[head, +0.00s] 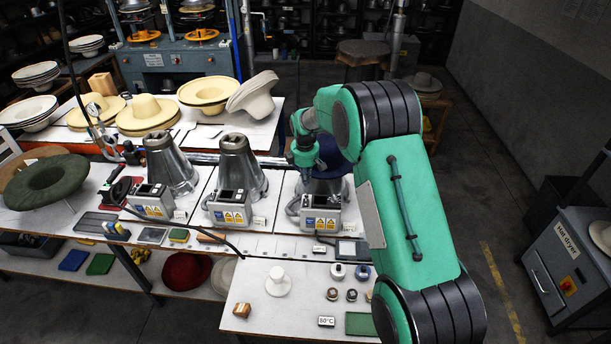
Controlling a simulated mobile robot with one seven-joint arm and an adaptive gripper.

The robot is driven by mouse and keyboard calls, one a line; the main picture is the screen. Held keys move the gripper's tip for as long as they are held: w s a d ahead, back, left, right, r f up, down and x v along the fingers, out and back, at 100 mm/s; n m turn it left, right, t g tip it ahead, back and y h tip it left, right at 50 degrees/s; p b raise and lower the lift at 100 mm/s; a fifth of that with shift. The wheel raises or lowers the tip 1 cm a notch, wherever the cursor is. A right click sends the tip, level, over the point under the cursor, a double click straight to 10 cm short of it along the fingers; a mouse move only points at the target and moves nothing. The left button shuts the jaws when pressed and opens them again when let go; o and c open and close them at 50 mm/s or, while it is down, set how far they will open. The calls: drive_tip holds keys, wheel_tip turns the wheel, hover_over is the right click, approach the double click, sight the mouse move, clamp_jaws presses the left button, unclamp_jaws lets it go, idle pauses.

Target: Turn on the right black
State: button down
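Three metal hat-steaming cones with grey control boxes stand in a row on the white table. The right control box (321,211) has a dark top and yellow warning labels. Its black parts are too small to tell apart. The middle box (230,208) and left box (152,199) look alike. My gripper (304,166) is small and dark in the head view, above and just behind the right control box, in front of a dark blue form on the right cone. I see no contact with the box. Its fingers are too small to tell whether they are open.
Pale hats (148,113) fill the back table. A green hat (47,181) lies at the left. The front table (262,320) holds a white stand (278,281), small knobs and an 80°C sign (326,321). A grey hat dryer (571,262) stands at the right.

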sight(306, 199)
drive_tip(key=f, duration=0.3)
drive_tip(key=w+f, duration=0.1)
drive_tip(key=f, duration=0.2)
drive_tip(key=f+p, duration=0.1)
drive_tip(key=f, duration=0.2)
drive_tip(key=shift+w+f, duration=0.2)
drive_tip(key=shift+f, duration=0.1)
drive_tip(key=shift+f, duration=0.1)
